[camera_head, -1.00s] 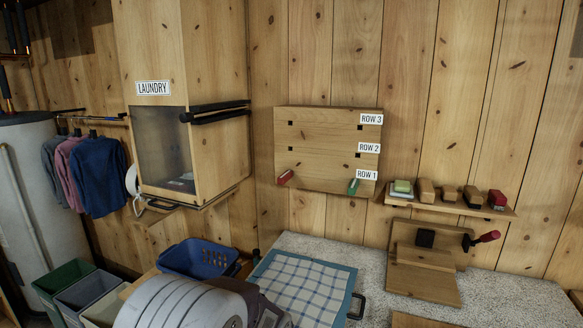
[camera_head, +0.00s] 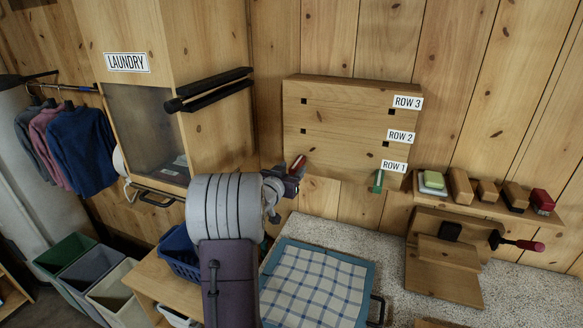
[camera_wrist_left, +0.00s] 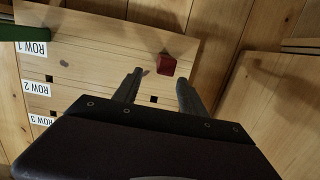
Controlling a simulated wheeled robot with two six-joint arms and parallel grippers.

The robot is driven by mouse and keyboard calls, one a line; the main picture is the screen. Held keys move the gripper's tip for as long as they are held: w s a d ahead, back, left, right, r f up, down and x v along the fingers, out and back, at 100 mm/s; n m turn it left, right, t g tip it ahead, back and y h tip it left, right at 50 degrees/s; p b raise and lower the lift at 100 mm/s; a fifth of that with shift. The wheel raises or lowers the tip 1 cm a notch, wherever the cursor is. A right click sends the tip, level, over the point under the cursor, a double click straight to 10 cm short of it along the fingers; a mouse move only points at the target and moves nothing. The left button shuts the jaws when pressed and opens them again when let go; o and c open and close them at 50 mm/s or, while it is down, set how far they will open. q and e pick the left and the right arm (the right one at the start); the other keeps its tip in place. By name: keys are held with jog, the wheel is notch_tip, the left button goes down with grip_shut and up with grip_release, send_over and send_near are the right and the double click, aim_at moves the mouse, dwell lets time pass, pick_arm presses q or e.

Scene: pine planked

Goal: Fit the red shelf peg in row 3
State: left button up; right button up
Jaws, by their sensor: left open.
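The pegboard (camera_head: 345,120) hangs on the wall with rows of square holes labelled ROW 1 to ROW 3, ROW 3 on top. The red peg (camera_head: 298,163) sticks out at the left end of row 1; it also shows in the left wrist view (camera_wrist_left: 166,64). The green peg (camera_head: 378,181) is at the right end of row 1. Both visible row 3 holes, left (camera_head: 304,101) and right (camera_head: 392,112), are empty. My left gripper (camera_wrist_left: 160,77) is open, its fingertips either side of and just short of the red peg, apparently not gripping it. My right gripper is out of view.
The laundry cabinet (camera_head: 205,120) with its black bar stands close left of the board. A small shelf (camera_head: 465,205) with several blocks is at the right. Below are a blue-rimmed tray (camera_head: 368,280) with checked cloth and a blue basket (camera_head: 178,250).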

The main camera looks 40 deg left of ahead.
aim_at(299, 160)
pick_arm(q)
jog(key=x, duration=0.2)
jog(key=p+x, duration=0.1)
jog(key=x, duration=0.2)
jog(key=p+x, duration=0.1)
jog(key=x, duration=0.2)
jog(key=shift+s+a+f, duration=0.15)
jog(key=shift+a+f, duration=0.25)
jog(key=shift+d+r, duration=0.15)
jog(key=shift+d, duration=0.1)
jog(key=shift+w+a, duration=0.2)
jog(key=shift+w, duration=0.05)
grip_shut()
jog(key=c, duration=0.8)
grip_release()
grip_shut()
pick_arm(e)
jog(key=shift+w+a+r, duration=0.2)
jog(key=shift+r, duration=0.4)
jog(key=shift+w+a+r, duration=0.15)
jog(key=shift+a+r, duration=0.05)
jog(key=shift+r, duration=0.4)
